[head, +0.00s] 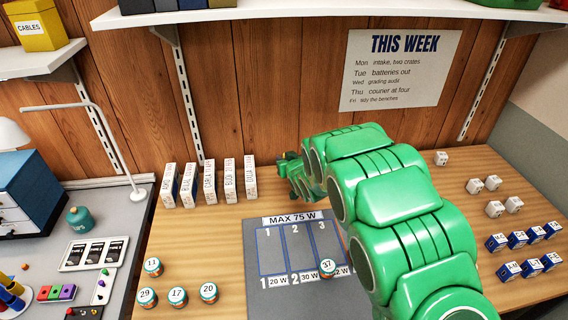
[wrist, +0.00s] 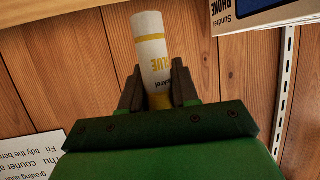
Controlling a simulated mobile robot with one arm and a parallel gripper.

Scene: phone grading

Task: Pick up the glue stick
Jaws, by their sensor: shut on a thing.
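The glue stick (wrist: 151,45) is a white and yellow tube with "GLUE" lettering, seen in the wrist view. It is between the two dark fingers of my gripper (wrist: 158,88), which is shut on its lower part. The wood wall fills the background behind it. In the head view my gripper (head: 290,168) is at the end of my green arm, near the back of the wooden table, just right of the row of boxes. The glue stick cannot be made out in the head view.
Several upright white boxes (head: 209,183) stand left of my gripper. A grey mat (head: 262,297) marked "MAX 75 W" lies in front, with a numbered jar (head: 327,269) on it. More jars (head: 177,297) stand to its left. White cubes (head: 475,186) and blue boxes (head: 508,271) are at right.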

